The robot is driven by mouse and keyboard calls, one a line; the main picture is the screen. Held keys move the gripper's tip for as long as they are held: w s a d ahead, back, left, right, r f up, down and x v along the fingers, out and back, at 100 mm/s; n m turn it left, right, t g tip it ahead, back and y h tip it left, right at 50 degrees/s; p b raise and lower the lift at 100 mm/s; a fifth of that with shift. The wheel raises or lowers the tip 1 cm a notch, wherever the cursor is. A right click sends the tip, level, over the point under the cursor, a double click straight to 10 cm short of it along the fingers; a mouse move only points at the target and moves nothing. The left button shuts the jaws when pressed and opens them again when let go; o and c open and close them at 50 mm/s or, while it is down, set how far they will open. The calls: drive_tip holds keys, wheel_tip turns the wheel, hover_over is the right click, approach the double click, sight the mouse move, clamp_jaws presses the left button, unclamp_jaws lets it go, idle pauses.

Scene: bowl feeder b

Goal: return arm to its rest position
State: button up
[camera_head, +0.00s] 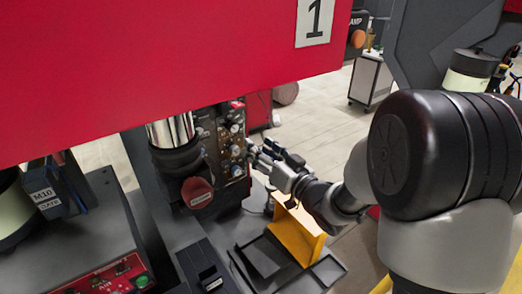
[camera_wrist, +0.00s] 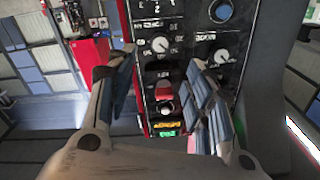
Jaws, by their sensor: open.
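My gripper (camera_head: 262,161) is at the end of my arm in the middle of the head view, close to the front of a control panel (camera_head: 232,147) with several knobs. In the wrist view my gripper (camera_wrist: 163,92) is open, with its two fingers apart and nothing between them. Between the fingers shows the dark panel (camera_wrist: 160,50) with dials, a red switch (camera_wrist: 164,91) and small yellow and green labels below it. I cannot tell whether a fingertip touches the panel.
A red machine body marked 1 (camera_head: 170,60) hangs over the upper left. A yellow bracket (camera_head: 297,236) stands in a dark tray (camera_head: 262,264) below my arm. A red button panel (camera_head: 112,278) is at lower left. Pale open floor (camera_head: 315,118) and a cart (camera_head: 371,80) lie behind.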

drive_tip(key=s+d+r+m+g+h, duration=0.3)
drive_tip(key=s+d+h, duration=0.7)
drive_tip(key=d, duration=0.3)
drive_tip(key=s+f+g, duration=0.2)
drive_tip(key=s+g, duration=0.1)
drive_tip(key=s, duration=0.9)
drive_tip(key=s+f+g, duration=0.2)
drive_tip(key=s+g, duration=0.2)
drive_tip(key=s, duration=0.8)
drive_tip(key=shift+s+f+m+h, duration=0.3)
drive_tip(key=shift+s, duration=0.1)
drive_tip(key=shift+s, duration=0.1)
